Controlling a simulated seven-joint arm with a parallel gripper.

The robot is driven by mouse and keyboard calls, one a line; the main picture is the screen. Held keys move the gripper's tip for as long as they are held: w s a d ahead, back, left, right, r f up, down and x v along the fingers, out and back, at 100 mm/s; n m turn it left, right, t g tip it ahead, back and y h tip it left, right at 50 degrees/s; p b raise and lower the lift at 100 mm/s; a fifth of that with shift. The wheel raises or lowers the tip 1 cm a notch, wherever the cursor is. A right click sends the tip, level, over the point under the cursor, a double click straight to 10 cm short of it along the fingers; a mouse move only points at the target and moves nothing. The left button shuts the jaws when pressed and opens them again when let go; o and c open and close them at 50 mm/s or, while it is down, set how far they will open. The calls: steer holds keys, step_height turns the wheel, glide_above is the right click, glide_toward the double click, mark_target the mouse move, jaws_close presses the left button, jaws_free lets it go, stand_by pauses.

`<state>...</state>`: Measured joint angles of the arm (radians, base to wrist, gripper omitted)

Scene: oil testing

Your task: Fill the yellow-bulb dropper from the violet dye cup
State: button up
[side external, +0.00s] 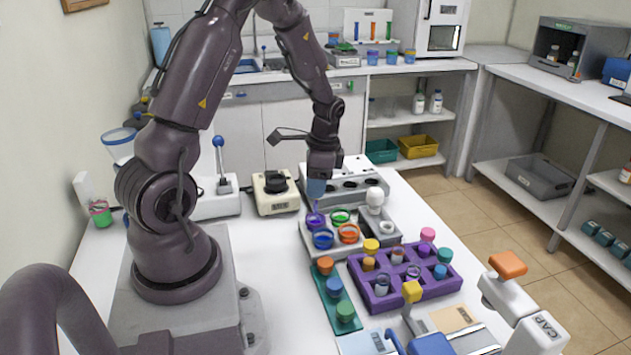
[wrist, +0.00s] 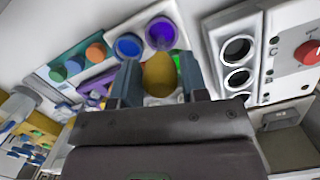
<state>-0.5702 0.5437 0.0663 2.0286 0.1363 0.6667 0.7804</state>
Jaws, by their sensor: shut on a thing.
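The violet dye cup (side external: 315,220) stands at the back left of the cup tray. It also shows in the wrist view (wrist: 161,33), beside the blue cup. My gripper (side external: 317,190) is directly above the violet cup, pointing down. In the wrist view my gripper (wrist: 160,82) is shut on the yellow bulb (wrist: 159,74) of the dropper, one finger on each side. In the side view the fingers hide the bulb. A thin violet-looking stem shows below them, reaching down to the violet cup. I cannot tell how deep the tip is.
Blue (side external: 323,238), green (side external: 341,216) and orange (side external: 349,233) cups stand close to the violet one. A purple rack (side external: 440,287) and teal strip (side external: 331,300) with capped bottles are in front. A grey-white panel with round holes (side external: 352,186) lies behind.

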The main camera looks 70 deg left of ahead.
steer(key=shift+f, duration=1.8)
stand_by(0.7)
steer(key=o, duration=0.4)
steer(key=shift+o, duration=0.2)
stand_by(0.5)
steer(key=shift+r, duration=2.85)
